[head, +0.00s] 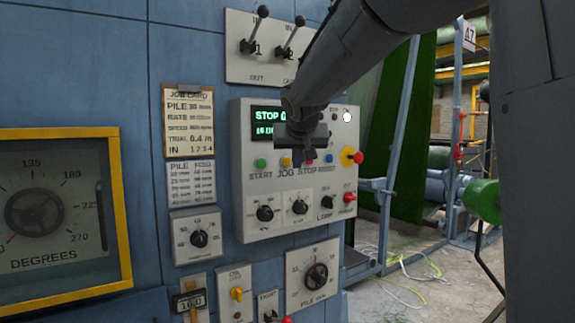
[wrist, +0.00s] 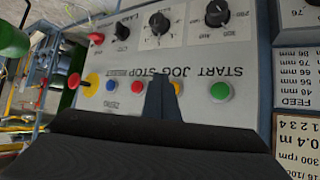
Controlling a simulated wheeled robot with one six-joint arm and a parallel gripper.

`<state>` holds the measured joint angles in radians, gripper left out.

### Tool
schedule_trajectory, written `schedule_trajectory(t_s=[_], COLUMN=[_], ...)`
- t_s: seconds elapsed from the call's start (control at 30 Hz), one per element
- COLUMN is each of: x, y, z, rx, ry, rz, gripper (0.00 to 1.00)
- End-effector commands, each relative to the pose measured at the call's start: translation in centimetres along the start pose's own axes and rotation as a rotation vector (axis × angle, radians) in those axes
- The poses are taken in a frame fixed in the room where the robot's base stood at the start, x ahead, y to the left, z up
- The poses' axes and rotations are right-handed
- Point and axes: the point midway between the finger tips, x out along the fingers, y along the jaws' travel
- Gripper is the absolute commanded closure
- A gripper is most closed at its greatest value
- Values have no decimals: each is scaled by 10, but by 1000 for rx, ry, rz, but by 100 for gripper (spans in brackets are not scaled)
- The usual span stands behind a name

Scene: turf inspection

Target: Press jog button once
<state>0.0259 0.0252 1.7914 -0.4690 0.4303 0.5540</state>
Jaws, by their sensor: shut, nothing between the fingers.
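The yellow jog button (head: 286,162) is above the JOG label on the grey control panel (head: 252,215). It also shows in the wrist view, partly hidden behind the right side of my gripper, with the panel upside down. My gripper (wrist: 160,82) is shut and empty, with its tips in front of the panel between the yellow and red buttons in that view. In the head view my gripper (head: 298,157) covers the panel just right of the jog button. I cannot tell whether the tips touch the panel.
The green start button (wrist: 221,91) and red stop button (wrist: 137,87) flank the jog button. A blue button (head: 329,158) and a red knob on a yellow base (head: 351,156) are further right. Knobs sit below, and a display (head: 264,122) is above, partly covered by my arm.

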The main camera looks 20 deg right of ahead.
Motion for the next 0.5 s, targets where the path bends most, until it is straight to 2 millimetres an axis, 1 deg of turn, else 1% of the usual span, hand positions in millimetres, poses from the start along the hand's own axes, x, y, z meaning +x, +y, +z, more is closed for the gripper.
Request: schedule_trajectory(t_s=[0.03, 0.2, 0.5], x=[5, 11, 12], y=[-3, -8, -8], z=[-1, -6, -8], rx=[-1, 0, 1], ry=[-1, -1, -1], rz=[0, 1, 1], gripper=[100, 100, 100])
